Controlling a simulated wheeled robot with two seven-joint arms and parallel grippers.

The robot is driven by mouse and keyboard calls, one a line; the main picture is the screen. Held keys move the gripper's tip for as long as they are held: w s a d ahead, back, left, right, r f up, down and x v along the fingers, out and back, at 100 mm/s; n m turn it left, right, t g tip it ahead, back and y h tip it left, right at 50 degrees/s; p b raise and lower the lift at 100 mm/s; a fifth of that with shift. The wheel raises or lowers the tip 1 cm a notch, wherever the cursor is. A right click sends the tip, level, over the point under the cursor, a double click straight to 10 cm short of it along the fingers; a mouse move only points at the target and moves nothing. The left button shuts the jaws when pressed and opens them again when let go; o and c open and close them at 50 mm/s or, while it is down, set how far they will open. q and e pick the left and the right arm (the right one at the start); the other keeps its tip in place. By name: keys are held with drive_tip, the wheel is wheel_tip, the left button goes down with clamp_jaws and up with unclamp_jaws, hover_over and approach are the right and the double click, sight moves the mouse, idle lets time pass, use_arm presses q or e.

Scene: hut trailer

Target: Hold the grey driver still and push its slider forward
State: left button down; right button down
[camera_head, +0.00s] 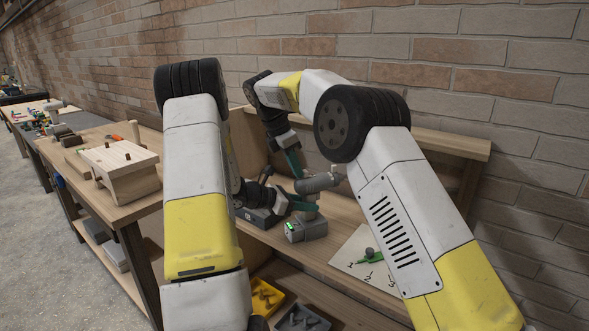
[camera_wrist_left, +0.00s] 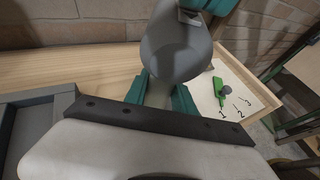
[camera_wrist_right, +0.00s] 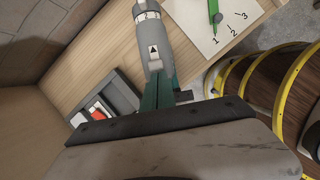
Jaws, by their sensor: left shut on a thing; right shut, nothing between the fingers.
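The grey driver (camera_head: 318,183) stands upright on the wooden bench, its block-like base (camera_head: 307,230) low on the board with a green light. My left gripper (camera_head: 304,206) is shut on its handle, and its teal fingers sit either side of the handle (camera_wrist_left: 158,93) in the left wrist view. My right gripper (camera_head: 293,164) is shut and empty, above the left one and close to the back of the driver's body. In the right wrist view its closed fingertips (camera_wrist_right: 163,76) are near the marked slider (camera_wrist_right: 153,50); I cannot tell whether they touch.
A white card (camera_head: 350,250) with numbers and a green tool (camera_head: 370,257) lies right of the driver. A dark tray (camera_wrist_right: 118,92) is behind the left gripper. A yellow tray (camera_head: 263,297) is on the lower shelf. A brick wall stands behind the bench.

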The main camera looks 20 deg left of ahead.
drive_tip(key=shift+w+d, duration=0.75)
drive_tip(key=shift+d, duration=0.05)
drive_tip(key=v, duration=1)
drive_tip(key=shift+s+a, duration=0.15)
drive_tip(key=shift+s, duration=0.05)
use_arm(q)
drive_tip(key=c, duration=1)
unclamp_jaws()
drive_tip(key=shift+o, duration=0.2)
drive_tip(key=shift+a, duration=0.1)
